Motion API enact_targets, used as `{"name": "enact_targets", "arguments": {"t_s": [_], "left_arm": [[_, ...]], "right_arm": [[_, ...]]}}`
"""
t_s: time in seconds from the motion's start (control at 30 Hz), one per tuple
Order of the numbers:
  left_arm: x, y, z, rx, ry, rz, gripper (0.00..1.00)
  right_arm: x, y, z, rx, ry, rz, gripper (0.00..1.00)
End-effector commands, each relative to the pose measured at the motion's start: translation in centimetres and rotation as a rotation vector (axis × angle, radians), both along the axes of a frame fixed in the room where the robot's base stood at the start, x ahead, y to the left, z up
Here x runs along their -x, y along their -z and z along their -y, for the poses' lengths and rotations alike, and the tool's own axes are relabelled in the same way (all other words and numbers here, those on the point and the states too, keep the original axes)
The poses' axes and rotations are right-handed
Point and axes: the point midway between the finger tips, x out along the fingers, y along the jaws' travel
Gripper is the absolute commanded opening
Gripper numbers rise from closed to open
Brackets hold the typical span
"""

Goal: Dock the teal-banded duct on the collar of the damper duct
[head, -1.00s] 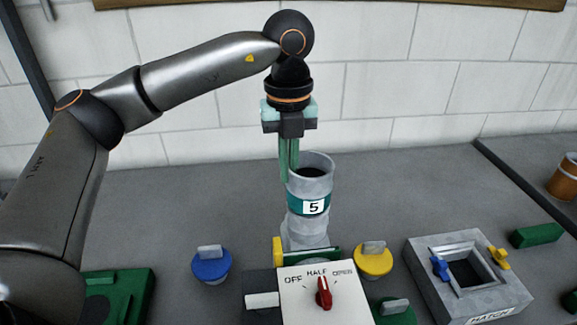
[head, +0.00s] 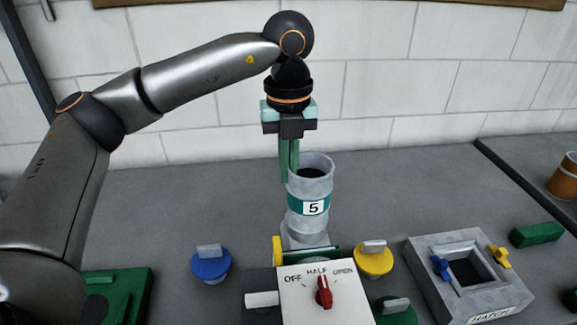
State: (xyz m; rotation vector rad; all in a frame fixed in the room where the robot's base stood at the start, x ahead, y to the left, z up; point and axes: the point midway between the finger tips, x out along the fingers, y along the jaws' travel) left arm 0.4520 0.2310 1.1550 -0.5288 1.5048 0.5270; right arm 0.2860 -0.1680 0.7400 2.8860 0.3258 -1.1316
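The teal-banded duct (head: 308,204) is a grey metal tube with a teal band and a label "5". It stands upright, its lower end at the grey damper duct (head: 303,238) behind the control box. The collar is covered, so I cannot tell how fully the two are seated. My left gripper (head: 289,167) points down at the duct's left rim. Its green fingers are close together, one outside the wall and one seemingly inside the mouth, pinching the wall. My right gripper is not in view.
A white control box (head: 300,291) with a red knob (head: 323,292) stands in front. Blue (head: 211,263) and yellow (head: 373,259) knobs flank it. A grey hatch block (head: 423,266) is at right, an orange-brown cylinder (head: 564,178) at far right. The bench behind is clear.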

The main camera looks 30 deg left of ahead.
Motion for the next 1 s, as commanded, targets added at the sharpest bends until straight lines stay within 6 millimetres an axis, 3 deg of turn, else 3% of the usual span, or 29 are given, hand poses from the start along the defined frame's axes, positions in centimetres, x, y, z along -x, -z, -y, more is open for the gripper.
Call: {"name": "enact_targets", "arguments": {"t_s": [0.3, 0.43, 0.67, 1.0], "left_arm": [[0.0, 0.7, 0.0, 0.002, 0.000, 0.001, 0.00], [0.0, 0.6, 0.0, 0.000, 0.000, 0.001, 0.16], [0.0, 0.6, 0.0, -0.001, 0.000, -0.001, 0.16], [0.0, -2.0, 0.0, 0.001, -0.001, 0.001, 0.16]], "right_arm": [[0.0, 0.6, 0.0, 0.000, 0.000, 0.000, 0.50], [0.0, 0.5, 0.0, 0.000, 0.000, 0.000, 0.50], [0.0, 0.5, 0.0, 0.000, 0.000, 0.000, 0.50], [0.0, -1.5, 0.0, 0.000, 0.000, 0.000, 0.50]]}}
